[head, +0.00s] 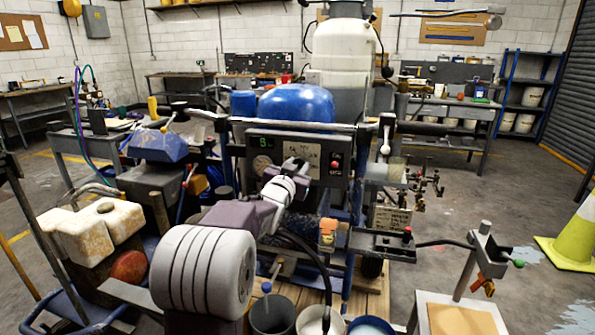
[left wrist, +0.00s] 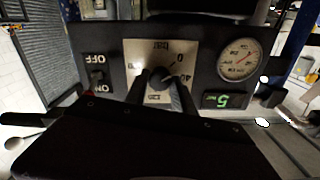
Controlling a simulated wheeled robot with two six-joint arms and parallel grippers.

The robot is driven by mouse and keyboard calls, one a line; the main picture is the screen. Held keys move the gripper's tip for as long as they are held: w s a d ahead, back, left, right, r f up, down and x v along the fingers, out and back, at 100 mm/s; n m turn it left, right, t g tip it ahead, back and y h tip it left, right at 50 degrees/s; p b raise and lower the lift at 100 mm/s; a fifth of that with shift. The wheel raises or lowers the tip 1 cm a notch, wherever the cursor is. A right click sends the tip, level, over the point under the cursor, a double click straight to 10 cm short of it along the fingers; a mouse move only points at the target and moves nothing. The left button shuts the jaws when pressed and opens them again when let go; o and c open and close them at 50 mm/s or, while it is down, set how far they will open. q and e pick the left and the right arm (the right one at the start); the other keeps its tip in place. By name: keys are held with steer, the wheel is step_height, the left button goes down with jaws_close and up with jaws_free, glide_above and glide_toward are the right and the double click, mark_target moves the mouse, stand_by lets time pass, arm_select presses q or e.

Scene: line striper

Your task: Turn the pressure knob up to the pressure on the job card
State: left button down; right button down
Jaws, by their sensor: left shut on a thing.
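The pressure knob (left wrist: 161,83) is dark and sits on a pale dial plate (left wrist: 134,58) marked "bar", which shows upside down in the left wrist view. My left gripper (left wrist: 161,92) is shut on the knob, one dark finger on each side. The fingers hide part of the knob and scale, so its exact setting is unclear. A green display (left wrist: 222,100) reads about 5, and a round gauge (left wrist: 241,58) is beside the dial. In the head view my left gripper (head: 293,172) reaches the control panel (head: 256,152). I cannot make out a readable job card.
An ON/OFF switch (left wrist: 97,77) is on the same panel. The handlebar (head: 340,127) and blue tank (head: 297,103) are above it. Buckets (head: 272,314) stand below.

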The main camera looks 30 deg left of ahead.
arm_select(q)
steer(key=n+b, duration=1.3)
steer(key=n, duration=2.1)
steer(key=shift+f, duration=0.15)
stand_by(0.5)
steer(key=c, duration=1.1)
jaws_free()
steer(key=shift+o, duration=0.2)
